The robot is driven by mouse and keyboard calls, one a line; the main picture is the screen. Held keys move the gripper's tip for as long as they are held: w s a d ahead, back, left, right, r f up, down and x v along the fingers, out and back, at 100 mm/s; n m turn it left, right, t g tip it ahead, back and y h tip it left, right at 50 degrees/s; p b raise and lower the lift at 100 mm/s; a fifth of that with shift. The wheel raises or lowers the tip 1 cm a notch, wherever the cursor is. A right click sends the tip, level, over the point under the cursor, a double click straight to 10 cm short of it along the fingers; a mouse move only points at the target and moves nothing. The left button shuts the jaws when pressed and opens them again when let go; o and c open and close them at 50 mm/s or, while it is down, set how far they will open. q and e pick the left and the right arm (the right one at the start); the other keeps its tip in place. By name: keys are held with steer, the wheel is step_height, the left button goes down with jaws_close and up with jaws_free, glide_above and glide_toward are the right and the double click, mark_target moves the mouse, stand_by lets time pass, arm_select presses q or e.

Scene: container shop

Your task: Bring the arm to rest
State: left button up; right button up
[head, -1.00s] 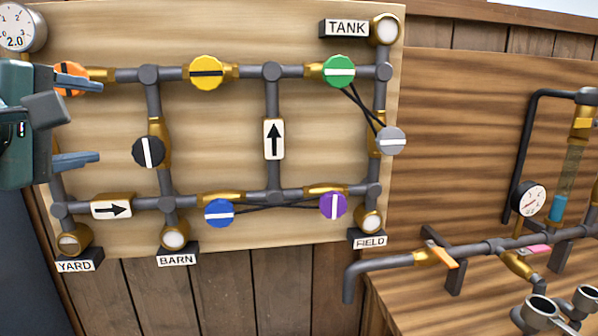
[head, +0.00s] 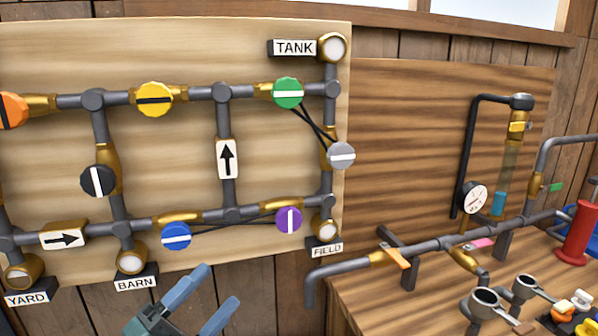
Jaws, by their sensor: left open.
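My left gripper (head: 208,300) is at the bottom of the head view, left of centre. Its two blue-grey fingers stand apart with nothing between them. It is in front of the plank wall below the pipe board (head: 60,65), and its fingertips show below the blue knob (head: 176,236) and right of the BARN outlet (head: 131,262). I cannot see it touching anything. Most of the left arm is out of the picture. My right gripper is not in view.
The board carries grey pipes with orange (head: 12,110), yellow (head: 155,99), green (head: 288,93), black (head: 98,181), grey (head: 341,155) and purple (head: 289,219) knobs. At right, a wooden bench holds a gauge (head: 475,198), metal cups (head: 484,300) and a red cylinder (head: 577,235).

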arm_select(q)
step_height(320, 180, down, 16)
steer(key=s+a+n+y, duration=0.25)
steer(key=n+y, duration=0.65)
steer(key=n, duration=0.5)
steer(key=s+d+f+n+g+y+p, duration=0.1)
steer(key=s+f+n+g+y, duration=0.1)
steer(key=s+f+n+g, duration=0.5)
steer(key=s+f, duration=0.4)
steer(key=f, duration=0.3)
steer(key=shift+f, duration=0.15)
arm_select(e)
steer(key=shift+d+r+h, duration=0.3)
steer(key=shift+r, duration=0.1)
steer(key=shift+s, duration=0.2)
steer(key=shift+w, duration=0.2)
